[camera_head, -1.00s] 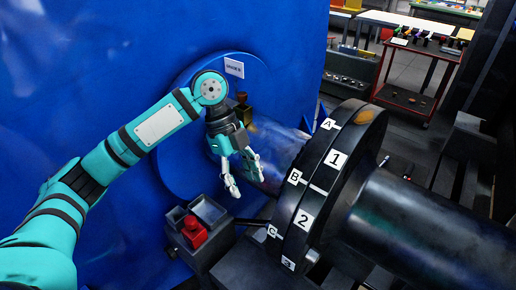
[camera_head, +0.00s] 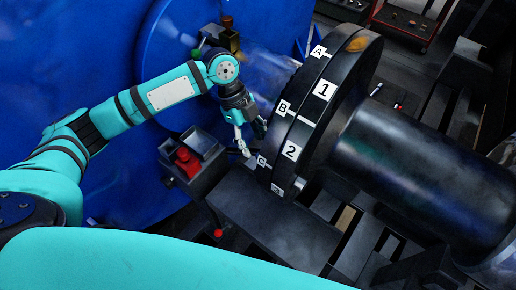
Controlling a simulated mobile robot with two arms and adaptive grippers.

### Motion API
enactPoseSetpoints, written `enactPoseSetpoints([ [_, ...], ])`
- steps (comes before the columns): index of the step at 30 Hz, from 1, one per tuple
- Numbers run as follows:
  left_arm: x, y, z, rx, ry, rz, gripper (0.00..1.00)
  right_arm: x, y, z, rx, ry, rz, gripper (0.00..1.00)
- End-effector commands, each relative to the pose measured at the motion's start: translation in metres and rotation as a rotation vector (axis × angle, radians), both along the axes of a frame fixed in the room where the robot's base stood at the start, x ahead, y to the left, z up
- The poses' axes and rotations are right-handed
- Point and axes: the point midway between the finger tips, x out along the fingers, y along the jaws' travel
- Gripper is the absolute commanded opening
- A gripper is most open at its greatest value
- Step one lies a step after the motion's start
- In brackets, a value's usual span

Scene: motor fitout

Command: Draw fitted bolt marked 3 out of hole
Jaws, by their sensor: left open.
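The large dark flanged coupling (camera_head: 340,85) stands in the middle, with white labels A, B, C and 1, 2 on its rim. A small label (camera_head: 277,190) low on the rim is too small to read surely; a pale round part (camera_head: 299,183) shows beside it. The bolt marked 3 cannot be made out clearly. My left gripper (camera_head: 252,142) is open and empty, pointing down beside the left face of the flange, near labels B and C. I cannot tell whether it touches the flange. My right gripper is out of view.
A dark box with open bins and a red part (camera_head: 187,163) stands left of the gripper. A dark flat platform (camera_head: 270,222) lies below the flange. A thick shaft (camera_head: 420,180) extends right. A blue housing (camera_head: 75,60) fills the left.

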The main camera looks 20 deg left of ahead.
Motion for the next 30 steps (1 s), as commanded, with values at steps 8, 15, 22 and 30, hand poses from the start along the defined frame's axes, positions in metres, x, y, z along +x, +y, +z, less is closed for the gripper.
enactPoseSetpoints([
  [8, -0.005, -0.014, -0.033, -0.001, 0.001, 0.000, 0.49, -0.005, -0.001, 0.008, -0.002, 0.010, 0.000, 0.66],
  [15, -0.006, -0.016, -0.041, 0.000, -0.002, -0.001, 0.49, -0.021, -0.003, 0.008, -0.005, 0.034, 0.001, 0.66],
  [22, -0.006, -0.016, -0.041, 0.000, -0.002, -0.001, 0.41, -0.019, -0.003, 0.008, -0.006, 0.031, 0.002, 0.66],
  [30, -0.006, -0.016, -0.041, 0.001, 0.000, 0.000, 0.06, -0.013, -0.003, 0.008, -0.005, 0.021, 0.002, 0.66],
])
